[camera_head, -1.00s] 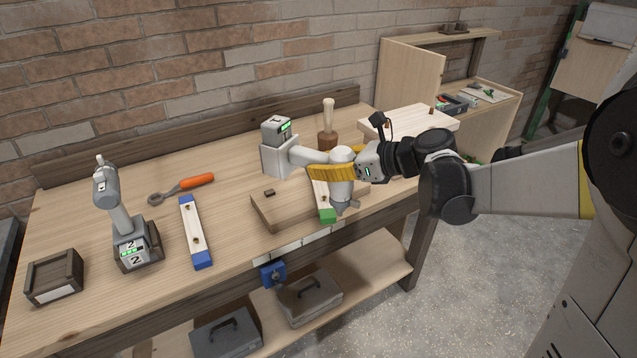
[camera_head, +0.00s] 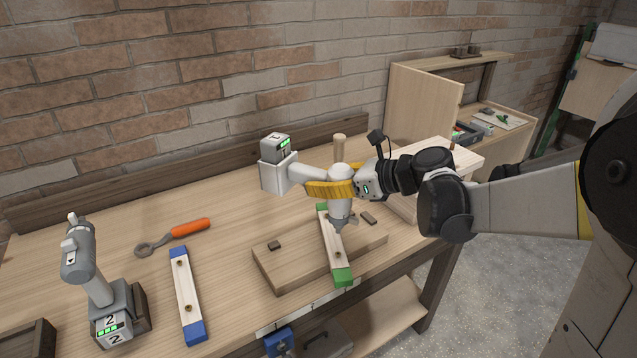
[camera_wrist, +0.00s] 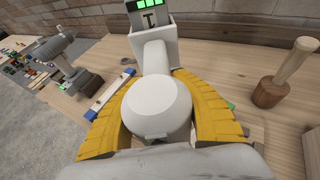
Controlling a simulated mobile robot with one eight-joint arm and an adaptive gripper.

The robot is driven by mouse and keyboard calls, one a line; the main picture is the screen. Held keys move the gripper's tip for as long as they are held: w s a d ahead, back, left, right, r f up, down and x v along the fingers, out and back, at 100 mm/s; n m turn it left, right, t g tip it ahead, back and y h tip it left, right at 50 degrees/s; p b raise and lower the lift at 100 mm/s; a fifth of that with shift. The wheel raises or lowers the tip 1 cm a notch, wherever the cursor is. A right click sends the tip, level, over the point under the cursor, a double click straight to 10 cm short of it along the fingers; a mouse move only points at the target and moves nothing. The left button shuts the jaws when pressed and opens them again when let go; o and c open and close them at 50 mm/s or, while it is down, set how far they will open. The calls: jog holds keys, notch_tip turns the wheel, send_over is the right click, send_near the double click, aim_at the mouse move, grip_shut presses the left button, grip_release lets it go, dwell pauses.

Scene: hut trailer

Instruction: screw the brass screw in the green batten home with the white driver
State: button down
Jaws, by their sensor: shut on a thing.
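My gripper (camera_head: 332,189), with yellow fingers, is shut on the white driver (camera_head: 341,178); the wrist view shows a finger on each side of the white driver body (camera_wrist: 158,105). The driver's battery end (camera_head: 277,166) points left and its nose (camera_head: 342,222) points down over the middle of the green batten. The green batten (camera_head: 334,241) is pale wood with green ends and lies on a board. A small brass screw (camera_head: 337,255) shows in its near half, in front of the nose. I cannot tell how high the nose is; the driver hides part of the batten.
The board (camera_head: 275,264) carries dark blocks (camera_head: 274,245). To the left lie a blue-ended batten (camera_head: 183,285), an orange-handled tool (camera_head: 190,228) and a grey driver (camera_head: 80,255) on its stand. A mallet (camera_wrist: 270,92) stands behind my gripper.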

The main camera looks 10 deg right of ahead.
jog(key=shift+s+r, duration=0.1)
jog(key=shift+s, duration=0.1)
jog(key=shift+d, duration=0.1)
jog(key=shift+f+b, duration=2.25)
jog(key=shift+f, duration=0.65)
jog(key=shift+f+b, duration=0.5)
jog(key=shift+f, duration=0.05)
jog(key=shift+f+b, duration=0.4)
jog(key=shift+f, duration=0.15)
dwell(0.4)
